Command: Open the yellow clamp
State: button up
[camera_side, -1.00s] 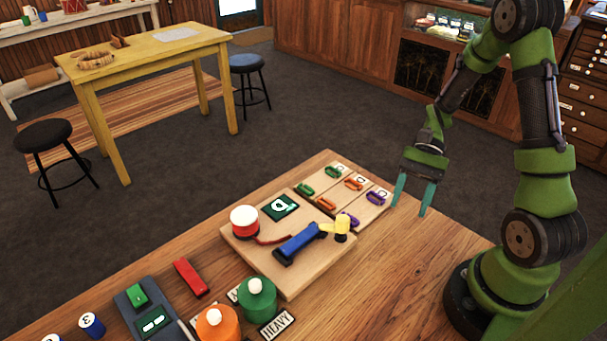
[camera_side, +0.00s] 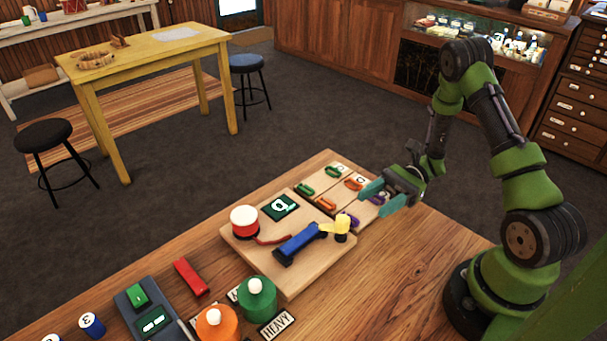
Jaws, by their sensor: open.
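The yellow clamp (camera_side: 341,229) stands near the right end of the light wooden board (camera_side: 290,281), at the end of a dark blue bar (camera_side: 299,243). Whether its jaw is closed cannot be told at this size. My gripper (camera_side: 373,200) is open and empty, with its two teal fingers pointing left. It is to the right of and behind the yellow clamp, apart from it. It hangs over the small panels of coloured clips and partly hides the purple ones.
A red drum with a white top (camera_side: 244,221) and a dark green display (camera_side: 280,207) are on the board. Orange (camera_side: 355,183) and green clips lie behind. A green pot (camera_side: 257,299) and an orange pot (camera_side: 218,325) stand in front. The table right of the board is clear.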

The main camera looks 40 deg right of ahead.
aim_at(343, 223)
jog(key=a, duration=0.3)
jog(key=w+a, duration=0.1)
jog(key=a, duration=0.6)
jog(key=shift+w+a, duration=0.15)
jog(key=shift+a, duration=0.15)
jog(key=c, duration=0.9)
jog(key=shift+m+t, duration=0.3)
jog(key=shift+t, duration=0.2)
jog(key=shift+d+m+t+h, duration=0.1)
jog(key=shift+m+t+h, duration=0.7)
jog(key=shift+m+t, duration=0.75)
jog(key=shift+m+t+h, duration=0.8)
jog(key=shift+m+t, duration=0.15)
jog(key=shift+t, duration=1.2)
